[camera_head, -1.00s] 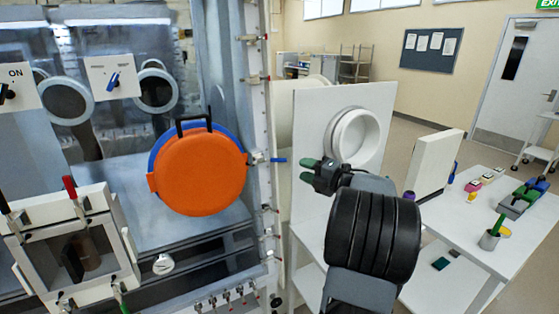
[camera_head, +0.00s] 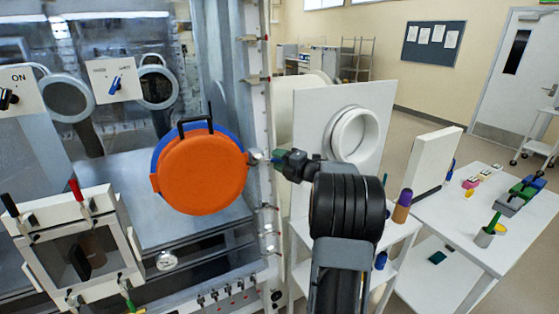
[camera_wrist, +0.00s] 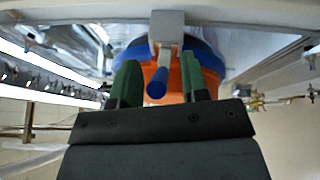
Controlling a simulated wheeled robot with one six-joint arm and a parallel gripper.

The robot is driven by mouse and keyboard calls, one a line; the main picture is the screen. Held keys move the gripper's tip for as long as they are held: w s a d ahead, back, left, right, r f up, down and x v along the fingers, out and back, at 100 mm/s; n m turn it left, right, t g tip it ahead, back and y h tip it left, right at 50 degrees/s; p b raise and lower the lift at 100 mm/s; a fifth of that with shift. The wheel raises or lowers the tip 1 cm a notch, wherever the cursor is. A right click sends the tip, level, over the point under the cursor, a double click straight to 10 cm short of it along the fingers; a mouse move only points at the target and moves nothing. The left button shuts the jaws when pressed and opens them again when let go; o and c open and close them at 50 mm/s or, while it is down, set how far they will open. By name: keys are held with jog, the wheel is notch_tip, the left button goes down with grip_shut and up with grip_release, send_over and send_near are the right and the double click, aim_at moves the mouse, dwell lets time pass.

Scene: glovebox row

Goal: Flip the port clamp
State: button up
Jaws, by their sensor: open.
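The port clamp (camera_head: 253,157) sits on the frame at the right edge of the round orange port cover (camera_head: 203,175), which has a blue ring behind it and a black handle on top. In the wrist view the clamp (camera_wrist: 167,27) is a grey block with a lever ending in a blue grip (camera_wrist: 157,84). My gripper (camera_head: 280,158) is at the clamp lever, which it mostly hides in the head view. In the wrist view the green fingers of my gripper (camera_wrist: 160,76) are open, one on each side of the blue grip, with gaps visible.
A white panel with a round white port (camera_head: 355,135) stands just right of my gripper. A white table (camera_head: 470,235) with small items is at the right. A small window box with red and black levers (camera_head: 80,245) is at lower left. Small valves line the frame post.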

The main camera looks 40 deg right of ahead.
jog(key=shift+c, duration=0.2)
grip_shut()
